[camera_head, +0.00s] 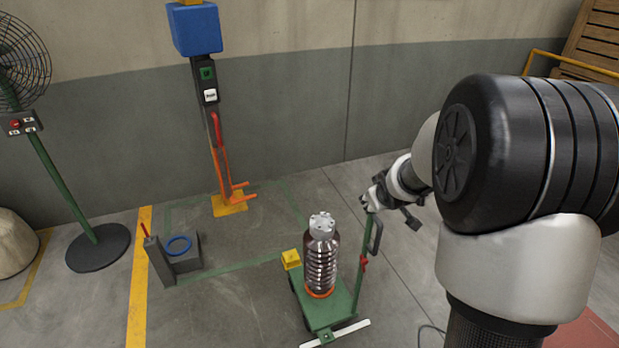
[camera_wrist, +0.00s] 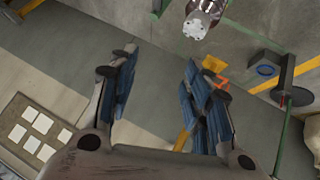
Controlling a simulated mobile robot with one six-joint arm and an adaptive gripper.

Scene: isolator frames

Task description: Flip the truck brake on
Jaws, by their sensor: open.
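The truck (camera_head: 323,312) is a low green cart on the floor, with a green upright post (camera_head: 358,290) at its right side. A small red lever-like part (camera_head: 364,264) sits partway up the post; I cannot tell its setting or whether it is the brake. A dark loop handle (camera_head: 376,237) is on the post's upper part. A ribbed brown isolator (camera_head: 321,262) stands upright on the deck. My gripper (camera_head: 372,198) is by the post top, above the red part; contact is unclear. In the wrist view its blue-padded fingers (camera_wrist: 158,80) are apart, with nothing between them.
A yellow block (camera_head: 291,259) is at the truck's left corner. A grey stand with a blue ring (camera_head: 178,246) is on the floor to the left. An orange-forked post (camera_head: 221,160) stands by the wall, and a fan (camera_head: 22,123) is far left. Floor left of the truck is open.

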